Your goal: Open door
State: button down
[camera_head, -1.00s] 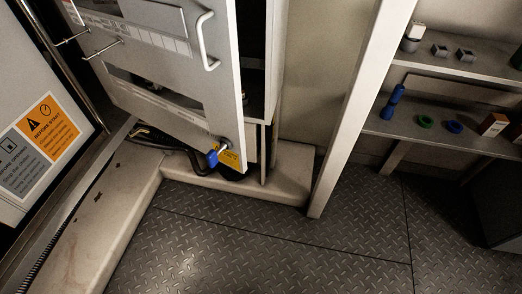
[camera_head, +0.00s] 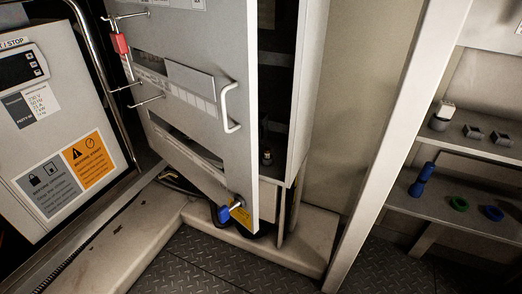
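The grey cabinet door (camera_head: 205,75) stands partly open, swung out from the cabinet (camera_head: 300,110), whose dark inside shows in a tall gap at the door's right edge. A white bar handle (camera_head: 229,107) is on the door near that free edge. A blue key or padlock-like piece (camera_head: 228,212) is at the door's lower corner. A red padlock-like piece (camera_head: 120,43) hangs near the door's left side by metal rods. My gripper is not in view.
A control panel with warning labels (camera_head: 72,172) stands at left. A pale raised plinth (camera_head: 270,245) runs below the cabinet. A pale upright post (camera_head: 400,140) stands right of it, before shelves (camera_head: 465,205) with small parts. Diamond-plate floor (camera_head: 205,265) is clear at the bottom.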

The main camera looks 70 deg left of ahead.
aim_at(208, 48)
jog(key=i+l+u, duration=0.1)
jog(key=i, duration=0.3)
jog(key=i+l+u, duration=0.1)
jog(key=i, duration=0.3)
jog(key=i+l+u, duration=0.1)
jog(key=i+l, duration=0.2)
jog(key=i+u, duration=0.15)
jog(key=u, duration=1.25)
